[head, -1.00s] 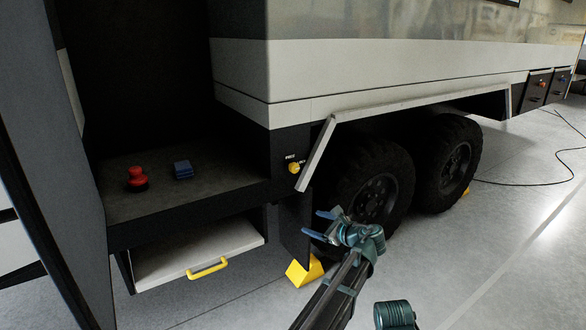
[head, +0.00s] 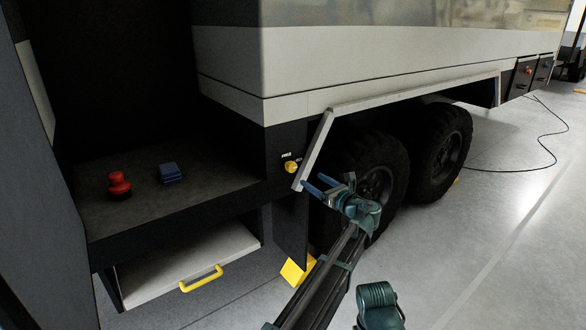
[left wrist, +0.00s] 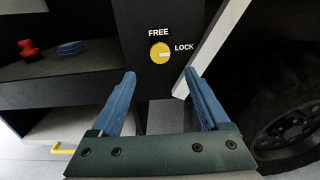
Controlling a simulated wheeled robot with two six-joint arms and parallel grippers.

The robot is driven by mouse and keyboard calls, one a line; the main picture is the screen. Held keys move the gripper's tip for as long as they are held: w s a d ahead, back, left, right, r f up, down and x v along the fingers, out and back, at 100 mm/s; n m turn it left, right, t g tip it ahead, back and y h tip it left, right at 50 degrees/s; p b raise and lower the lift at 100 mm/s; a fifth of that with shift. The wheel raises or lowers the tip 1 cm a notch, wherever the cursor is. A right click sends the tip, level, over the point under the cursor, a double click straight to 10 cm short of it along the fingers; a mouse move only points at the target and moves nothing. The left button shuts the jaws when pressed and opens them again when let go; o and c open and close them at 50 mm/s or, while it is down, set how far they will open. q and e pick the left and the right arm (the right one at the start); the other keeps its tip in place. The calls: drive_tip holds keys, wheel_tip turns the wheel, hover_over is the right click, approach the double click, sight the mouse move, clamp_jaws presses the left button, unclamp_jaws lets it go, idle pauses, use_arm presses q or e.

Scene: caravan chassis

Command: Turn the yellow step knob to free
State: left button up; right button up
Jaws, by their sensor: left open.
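The yellow step knob (head: 291,167) is on the dark panel at the caravan's lower corner, left of the wheels. In the left wrist view the knob (left wrist: 160,54) is round with a pale mark pointing right, towards the word LOCK; FREE is printed above it. My left gripper (head: 314,183) is open and empty, right of and slightly below the knob in the head view. In the left wrist view its blue fingers (left wrist: 160,76) point towards the panel, and the knob shows between and beyond their tips, apart from them. My right gripper is not in view.
A pale slanted bar (head: 314,150) of the wheel-arch trim is close right of the knob. A tyre (head: 375,180) is behind my gripper. A shelf holds a red knob-like object (head: 119,186) and a blue block (head: 170,173). Below are a yellow-handled drawer (head: 201,278) and a yellow chock (head: 296,272).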

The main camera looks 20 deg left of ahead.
sight(293, 167)
use_arm(q)
drive_tip(key=x, duration=1.2)
clamp_jaws()
